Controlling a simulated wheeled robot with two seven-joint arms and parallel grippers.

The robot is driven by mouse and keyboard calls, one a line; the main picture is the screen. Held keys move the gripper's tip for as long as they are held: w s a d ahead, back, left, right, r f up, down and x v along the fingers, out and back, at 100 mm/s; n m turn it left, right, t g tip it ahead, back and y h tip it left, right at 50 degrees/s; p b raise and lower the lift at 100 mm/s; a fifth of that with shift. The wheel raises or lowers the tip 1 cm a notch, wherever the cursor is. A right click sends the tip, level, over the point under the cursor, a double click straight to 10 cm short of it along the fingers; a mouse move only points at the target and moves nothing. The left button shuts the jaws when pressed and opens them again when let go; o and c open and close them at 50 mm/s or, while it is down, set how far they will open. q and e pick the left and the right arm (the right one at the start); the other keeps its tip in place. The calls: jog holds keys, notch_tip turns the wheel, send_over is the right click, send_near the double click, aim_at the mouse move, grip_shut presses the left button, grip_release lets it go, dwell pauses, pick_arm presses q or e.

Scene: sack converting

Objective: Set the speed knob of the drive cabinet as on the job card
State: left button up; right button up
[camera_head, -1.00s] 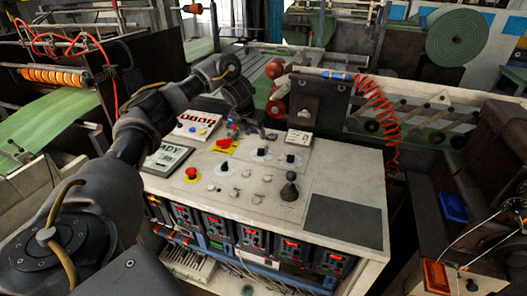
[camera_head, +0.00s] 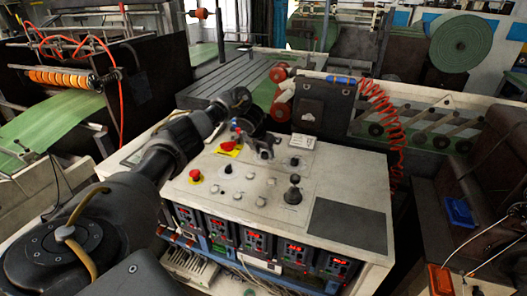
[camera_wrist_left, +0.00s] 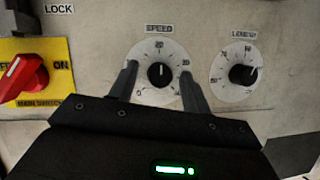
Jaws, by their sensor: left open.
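The speed knob (camera_wrist_left: 161,74) is a black knob on a round white dial under a SPEED label in the left wrist view. Its white pointer line looks roughly upright, towards the top of the dial. My left gripper (camera_wrist_left: 160,82) is open, with one finger on each side of the knob; whether they touch it I cannot tell. In the head view, my left gripper (camera_head: 265,151) is over the cabinet top and hides the speed knob. A small white card (camera_head: 303,142) stands at the back of the drive cabinet (camera_head: 330,185); its writing is too small to read.
The LENGTH knob (camera_wrist_left: 240,74) is close on the right. A red main switch (camera_wrist_left: 24,79) on a yellow plate is on the left. A red emergency button (camera_head: 195,175) and a black joystick (camera_head: 293,190) stand up from the panel. A coiled red hose (camera_head: 383,115) hangs behind.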

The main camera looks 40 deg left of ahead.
pick_arm(q)
jog(key=shift+c, duration=0.5)
jog(key=c, duration=0.9)
jog(key=shift+d+r+n+y+p, duration=0.15)
jog(key=shift+n+y+p, duration=0.45)
jog(key=shift+n+p, duration=0.8)
jog(key=shift+n+g+y+p, duration=0.5)
jog(key=shift+n+p, duration=0.55)
jog(key=shift+n, duration=0.75)
jog(key=o, duration=0.9)
jog(key=shift+o, duration=0.5)
